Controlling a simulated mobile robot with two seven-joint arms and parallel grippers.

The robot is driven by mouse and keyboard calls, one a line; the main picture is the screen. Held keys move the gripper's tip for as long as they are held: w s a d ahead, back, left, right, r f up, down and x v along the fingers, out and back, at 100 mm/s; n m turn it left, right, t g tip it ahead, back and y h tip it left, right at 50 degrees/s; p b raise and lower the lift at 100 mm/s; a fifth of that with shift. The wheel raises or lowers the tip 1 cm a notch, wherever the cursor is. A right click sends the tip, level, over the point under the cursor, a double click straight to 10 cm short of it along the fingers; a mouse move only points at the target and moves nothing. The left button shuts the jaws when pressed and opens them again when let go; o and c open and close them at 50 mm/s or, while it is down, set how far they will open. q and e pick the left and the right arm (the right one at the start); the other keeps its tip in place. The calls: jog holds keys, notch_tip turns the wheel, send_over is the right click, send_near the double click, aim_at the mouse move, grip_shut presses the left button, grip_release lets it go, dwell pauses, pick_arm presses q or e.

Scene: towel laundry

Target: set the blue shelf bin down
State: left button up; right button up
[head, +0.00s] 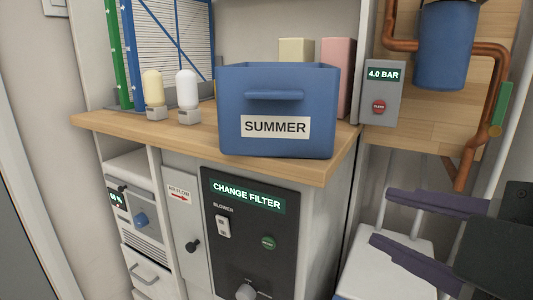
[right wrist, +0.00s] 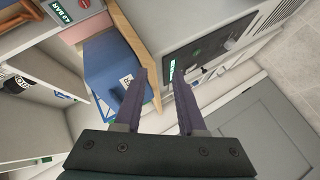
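The blue shelf bin (head: 276,85) with a "SUMMER" label stands upright on the wooden counter (head: 195,134), near its right front corner. Its handle faces me. The bin also shows in the right wrist view (right wrist: 112,69), left of the fingers. My right gripper (head: 380,218) is open and empty, to the right of the counter and below its top, apart from the bin. In the right wrist view the fingers (right wrist: 160,76) stand apart with nothing between them. My left gripper is not in view.
A control panel (head: 250,235) is below. Copper pipes (head: 505,70) and a gauge box (head: 380,92) are at right.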

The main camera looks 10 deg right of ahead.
jog(key=s+d+f+m+g+h, duration=0.1)
jog(key=s+d+f+m+g, duration=0.2)
jog(key=s+f+m+g, duration=0.7)
jog(key=s+f+m, duration=0.1)
jog(key=s+f, duration=0.3)
jog(key=s, duration=0.1)
jog(key=shift+d+f+m, duration=0.2)
jog(key=shift+d+m, duration=0.15)
jog(key=shift+m, duration=0.05)
